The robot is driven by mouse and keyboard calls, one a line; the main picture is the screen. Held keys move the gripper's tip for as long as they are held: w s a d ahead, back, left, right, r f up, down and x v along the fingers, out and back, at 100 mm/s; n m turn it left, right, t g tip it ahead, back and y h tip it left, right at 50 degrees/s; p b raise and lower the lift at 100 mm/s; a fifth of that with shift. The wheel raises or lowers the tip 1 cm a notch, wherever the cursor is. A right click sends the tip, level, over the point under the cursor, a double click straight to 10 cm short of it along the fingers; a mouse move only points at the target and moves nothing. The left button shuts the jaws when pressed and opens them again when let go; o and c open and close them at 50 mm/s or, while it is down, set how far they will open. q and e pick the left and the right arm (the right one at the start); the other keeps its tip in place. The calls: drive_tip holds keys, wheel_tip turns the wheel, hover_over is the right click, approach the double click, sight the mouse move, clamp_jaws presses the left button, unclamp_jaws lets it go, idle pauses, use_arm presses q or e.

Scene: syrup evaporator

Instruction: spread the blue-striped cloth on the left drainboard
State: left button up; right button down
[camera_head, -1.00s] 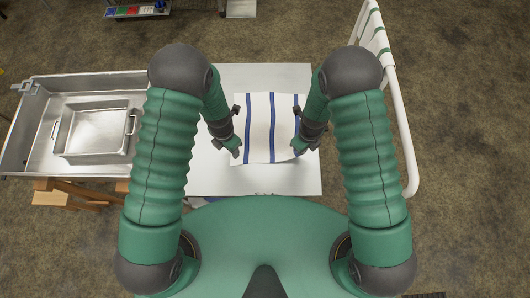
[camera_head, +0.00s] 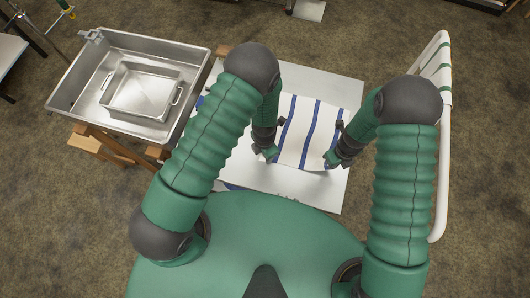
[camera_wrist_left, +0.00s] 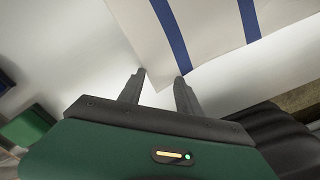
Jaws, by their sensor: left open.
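The white cloth with blue stripes (camera_head: 297,136) lies spread on a pale metal board (camera_head: 312,190) right of the metal pan, in the head view. My left gripper (camera_head: 268,155) is at its near left corner. In the left wrist view the jaws (camera_wrist_left: 160,84) are open, and a cloth corner (camera_wrist_left: 205,25) reaches between or just beyond the fingertips; I cannot tell if it touches them. My right gripper (camera_head: 331,162) is at the near right corner; its fingers are too small to read. My left arm hides part of the board.
A large metal pan (camera_head: 192,62) with a smaller two-handled pan (camera_head: 143,92) inside stands on a wooden stand (camera_head: 105,150) at left. A white rail frame (camera_head: 443,130) with green bands stands at right. Small blue patches (camera_head: 200,102) show at the board's left edge.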

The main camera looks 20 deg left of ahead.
use_arm(q)
drive_tip(key=shift+s+f, duration=0.1)
drive_tip(key=shift+f, duration=0.1)
drive_tip(key=shift+c, duration=0.2)
clamp_jaws()
drive_tip(key=shift+s, duration=0.1)
idle(0.3)
drive_tip(key=r, duration=0.4)
drive_tip(key=shift+w+r, duration=0.2)
drive_tip(key=shift+w, duration=0.15)
drive_tip(key=shift+s+r, duration=0.2)
drive_tip(key=shift+r, duration=0.15)
